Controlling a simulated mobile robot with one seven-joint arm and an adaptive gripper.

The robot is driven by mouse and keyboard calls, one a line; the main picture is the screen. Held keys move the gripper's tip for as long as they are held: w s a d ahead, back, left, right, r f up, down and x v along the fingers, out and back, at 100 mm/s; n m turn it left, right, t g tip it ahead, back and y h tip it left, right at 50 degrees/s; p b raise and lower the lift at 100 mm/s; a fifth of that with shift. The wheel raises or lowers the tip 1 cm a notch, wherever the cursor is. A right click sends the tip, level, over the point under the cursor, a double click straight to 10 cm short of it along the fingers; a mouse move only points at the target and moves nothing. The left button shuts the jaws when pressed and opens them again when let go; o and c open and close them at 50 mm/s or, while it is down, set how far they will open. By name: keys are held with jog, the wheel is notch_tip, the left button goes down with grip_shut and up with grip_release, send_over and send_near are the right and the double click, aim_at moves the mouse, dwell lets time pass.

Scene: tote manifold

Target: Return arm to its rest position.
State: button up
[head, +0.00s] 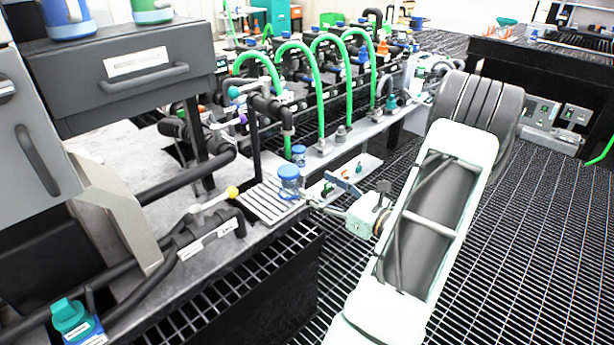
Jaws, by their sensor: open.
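My arm rises from the bottom right of the head view as a pale green link with a dark, rounded joint at its top. The arm stands over the grated floor, to the right of the bench with the piping.
A blue-capped bottle (290,182) stands on a ribbed plate (262,204) left of my arm. Green hoses (320,85) arch over the manifold behind. A grey drawer (130,75) overhangs the left side. A dark bench (545,70) stands at back right. The grated floor (545,235) looks clear.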

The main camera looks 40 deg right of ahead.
jog(key=shift+s, duration=0.5)
